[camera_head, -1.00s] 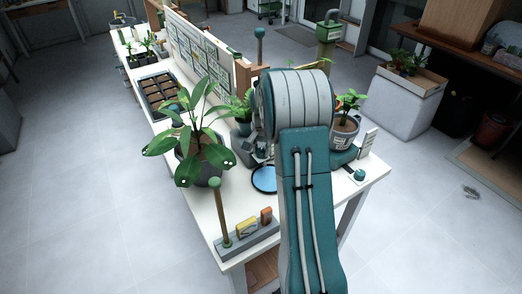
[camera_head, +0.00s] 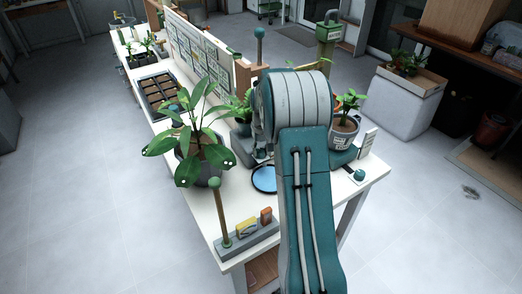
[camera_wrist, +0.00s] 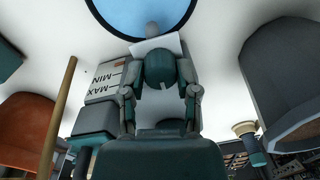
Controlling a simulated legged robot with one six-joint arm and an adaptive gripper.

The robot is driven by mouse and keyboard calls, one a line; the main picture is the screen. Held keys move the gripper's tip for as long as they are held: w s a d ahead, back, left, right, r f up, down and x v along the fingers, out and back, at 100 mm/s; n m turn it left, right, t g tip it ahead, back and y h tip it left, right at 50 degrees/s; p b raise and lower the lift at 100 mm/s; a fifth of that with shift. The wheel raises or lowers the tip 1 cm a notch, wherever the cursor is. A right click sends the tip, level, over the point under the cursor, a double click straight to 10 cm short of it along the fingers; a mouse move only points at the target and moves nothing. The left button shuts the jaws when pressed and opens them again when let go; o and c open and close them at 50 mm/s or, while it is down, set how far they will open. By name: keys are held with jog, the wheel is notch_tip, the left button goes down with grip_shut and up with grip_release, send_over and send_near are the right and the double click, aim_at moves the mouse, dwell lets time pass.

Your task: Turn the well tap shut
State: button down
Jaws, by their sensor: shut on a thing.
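In the wrist view my gripper (camera_wrist: 160,97) has its two fingers on either side of a rounded teal knob with a pale mark, which appears to be the well tap (camera_wrist: 160,68). The fingers are closed on it. A grey block (camera_wrist: 103,82) marked MAX and MIN stands just left of the fingers. A round dish of blue water (camera_wrist: 140,14) lies beyond the knob; the dish also shows in the head view (camera_head: 264,179). In the head view my arm hides the tap and most of my gripper.
A large leafy potted plant (camera_head: 200,165) stands left of my arm, and a smaller potted plant (camera_head: 343,130) stands to the right. A wooden post (camera_head: 220,212) rises from a grey rack at the white table's (camera_head: 208,222) front. A seed tray (camera_head: 158,92) lies farther back.

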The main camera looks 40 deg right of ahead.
aim_at(262, 149)
jog(key=shift+w+n, duration=0.1)
jog(key=shift+n, duration=0.3)
jog(key=shift+c, duration=1.8)
grip_release()
notch_tip(262, 149, up, 12)
jog(key=shift+d, duration=0.25)
jog(key=shift+f, duration=0.1)
